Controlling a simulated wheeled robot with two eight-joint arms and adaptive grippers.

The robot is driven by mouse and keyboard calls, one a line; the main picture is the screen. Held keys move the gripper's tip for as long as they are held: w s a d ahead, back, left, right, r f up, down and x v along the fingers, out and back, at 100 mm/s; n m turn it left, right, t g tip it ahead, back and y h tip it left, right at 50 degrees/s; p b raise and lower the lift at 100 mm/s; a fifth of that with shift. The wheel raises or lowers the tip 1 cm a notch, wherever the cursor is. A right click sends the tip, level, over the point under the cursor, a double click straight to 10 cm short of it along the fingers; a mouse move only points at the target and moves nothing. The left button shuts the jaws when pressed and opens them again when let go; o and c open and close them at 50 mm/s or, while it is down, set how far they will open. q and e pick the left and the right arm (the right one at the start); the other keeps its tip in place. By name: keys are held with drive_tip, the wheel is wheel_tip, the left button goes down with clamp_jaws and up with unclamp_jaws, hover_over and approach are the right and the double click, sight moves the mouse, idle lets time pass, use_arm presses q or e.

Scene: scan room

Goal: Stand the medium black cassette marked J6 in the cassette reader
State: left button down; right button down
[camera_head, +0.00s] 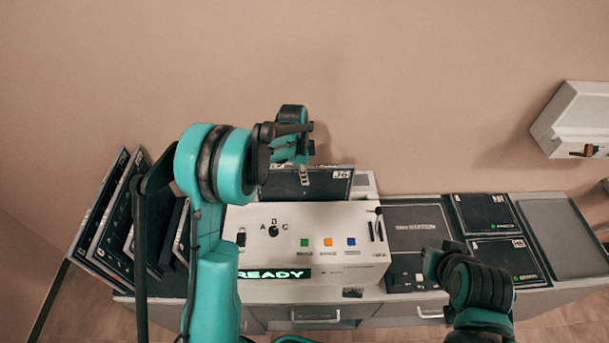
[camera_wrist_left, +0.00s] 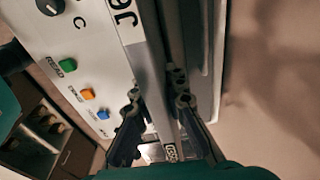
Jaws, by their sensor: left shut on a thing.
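The black cassette marked J6 (camera_head: 325,185) stands upright behind the front panel of the white cassette reader (camera_head: 335,220). Its lower part is hidden by the panel, so I cannot tell how deep it sits. In the left wrist view the cassette (camera_wrist_left: 150,75) runs edge-on between my fingers, its J6 label near the top. My left gripper (camera_head: 304,175) comes down from above and is shut on the cassette's upper edge; its fingers (camera_wrist_left: 160,105) show on both sides. My right gripper (camera_head: 436,262) is low at the right, over the counter's front; its fingers are unclear.
Several black cassettes lean in a row (camera_head: 115,215) at the left. A dark flat station (camera_head: 420,226) and flat black cassettes (camera_head: 484,213) lie right of the reader, beside a grey tray (camera_head: 563,235). A white wall box (camera_head: 575,118) hangs at the right. The reader's display shows READY.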

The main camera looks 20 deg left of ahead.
use_arm(q)
drive_tip(key=shift+f, duration=0.3)
drive_tip(key=c, duration=1.5)
unclamp_jaws()
drive_tip(key=r, duration=0.4)
drive_tip(key=a+r, duration=0.1)
drive_tip(key=r, duration=0.7)
drive_tip(key=shift+s+a, duration=0.2)
drive_tip(key=shift+s, duration=0.05)
wheel_tip(320, 180, up, 6)
drive_tip(key=p, duration=0.3)
drive_tip(key=shift+p, duration=0.3)
